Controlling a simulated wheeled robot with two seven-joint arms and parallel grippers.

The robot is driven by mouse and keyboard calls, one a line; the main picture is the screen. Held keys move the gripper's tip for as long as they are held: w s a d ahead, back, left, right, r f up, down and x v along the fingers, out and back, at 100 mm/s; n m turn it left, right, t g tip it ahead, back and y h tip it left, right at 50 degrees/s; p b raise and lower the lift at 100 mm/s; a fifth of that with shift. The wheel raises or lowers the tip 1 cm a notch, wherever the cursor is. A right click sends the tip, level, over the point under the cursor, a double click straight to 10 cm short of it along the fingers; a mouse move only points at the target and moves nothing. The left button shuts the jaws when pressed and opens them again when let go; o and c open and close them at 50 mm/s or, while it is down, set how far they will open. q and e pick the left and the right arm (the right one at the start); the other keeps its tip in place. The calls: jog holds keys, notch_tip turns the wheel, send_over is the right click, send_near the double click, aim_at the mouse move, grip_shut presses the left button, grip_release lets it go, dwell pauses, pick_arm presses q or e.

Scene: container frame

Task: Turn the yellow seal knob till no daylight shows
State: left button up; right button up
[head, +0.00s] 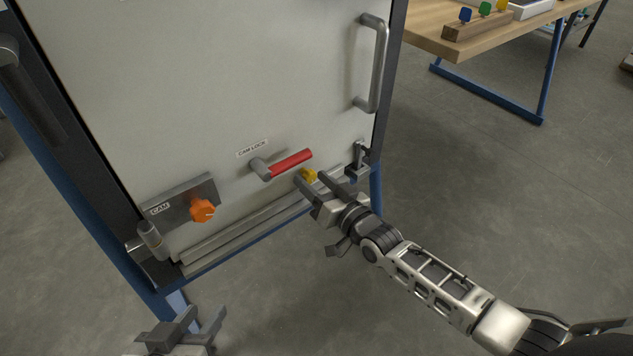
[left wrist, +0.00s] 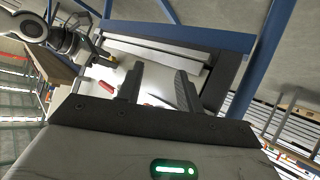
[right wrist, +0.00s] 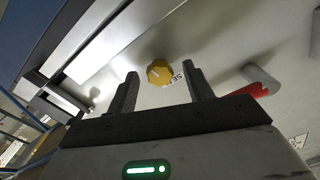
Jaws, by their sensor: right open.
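The yellow seal knob (head: 308,174) sits low on the grey door panel (head: 230,80), partly hidden by my right gripper in the head view. In the right wrist view the knob (right wrist: 160,73) shows a pale line on its face and lies ahead, between the two fingers. My right gripper (head: 312,180) is open, its fingers pointing at the panel; I cannot tell whether they touch the knob. A partly covered "SE" label is beside it. My left gripper (head: 205,318) is open and empty, low in front of the panel. I cannot make out any daylight gap at the seal.
A red-handled cam lock lever (head: 290,163) is just above the knob. An orange cam knob (head: 202,210) is at the lower left. A grey door handle (head: 374,62) is at the upper right. A wooden table (head: 425,30) stands behind right.

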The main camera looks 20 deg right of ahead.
jog(key=shift+s+d, duration=0.15)
jog(key=shift+s, duration=0.2)
pick_arm(q)
jog(key=s+a+g+p, duration=0.1)
jog(key=p, duration=0.2)
jog(key=shift+a+y+p, duration=0.1)
jog(key=shift+y+p, duration=0.2)
jog(key=shift+y, duration=0.1)
pick_arm(e)
jog(key=v, duration=1.5)
pick_arm(q)
jog(key=shift+w, duration=0.1)
